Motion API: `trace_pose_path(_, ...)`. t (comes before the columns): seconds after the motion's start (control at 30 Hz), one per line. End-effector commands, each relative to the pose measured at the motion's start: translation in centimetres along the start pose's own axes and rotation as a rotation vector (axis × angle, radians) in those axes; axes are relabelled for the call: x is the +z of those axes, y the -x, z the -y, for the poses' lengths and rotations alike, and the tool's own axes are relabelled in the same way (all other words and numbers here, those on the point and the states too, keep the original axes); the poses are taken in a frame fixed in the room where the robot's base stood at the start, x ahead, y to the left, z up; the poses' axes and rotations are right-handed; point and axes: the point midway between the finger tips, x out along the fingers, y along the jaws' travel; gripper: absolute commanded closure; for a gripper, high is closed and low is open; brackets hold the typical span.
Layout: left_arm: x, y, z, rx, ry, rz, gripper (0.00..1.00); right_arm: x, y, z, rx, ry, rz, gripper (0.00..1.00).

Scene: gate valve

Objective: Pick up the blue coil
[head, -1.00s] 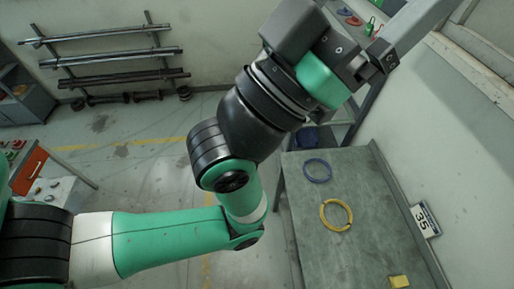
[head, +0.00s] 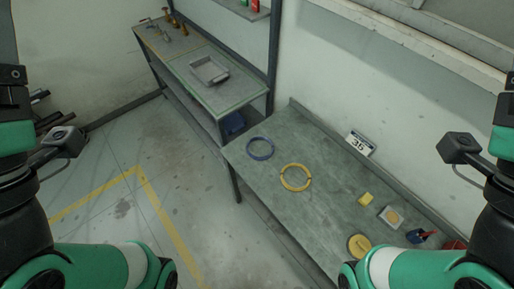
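The blue coil (head: 261,158) is a thin ring lying flat on the grey-green workbench top (head: 330,215), near its far left corner. It is unobstructed, and neither gripper touches it.
A yellow ring (head: 295,189) lies beside the blue coil. A yellow block (head: 366,198), a pale square piece (head: 390,217) and a yellow disc (head: 359,245) lie nearer. A "35" sign (head: 360,143) leans at the wall. A shelf table with a metal tray (head: 209,71) stands behind.

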Motion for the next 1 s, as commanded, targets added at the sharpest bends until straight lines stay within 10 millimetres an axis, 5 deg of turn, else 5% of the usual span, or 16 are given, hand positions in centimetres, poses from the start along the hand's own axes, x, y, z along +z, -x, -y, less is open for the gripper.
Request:
trace_pose_path(0.47, 0.0, 0.0, 0.01, 0.0, 0.0, 0.0, 0.11, 0.01, 0.0, 0.0, 0.0, 0.0, 0.0, 0.16)
trace_pose_path(0.7, 0.0, 0.0, 0.01, 0.0, 0.0, 0.0, 0.51, 0.01, 0.0, 0.0, 0.0, 0.0, 0.0, 0.16)
trace_pose_path(1.0, -0.01, 0.0, 0.01, 0.0, -0.009, 0.0, 0.51, 0.01, 0.0, 0.0, 0.0, 0.0, 0.0, 0.16)
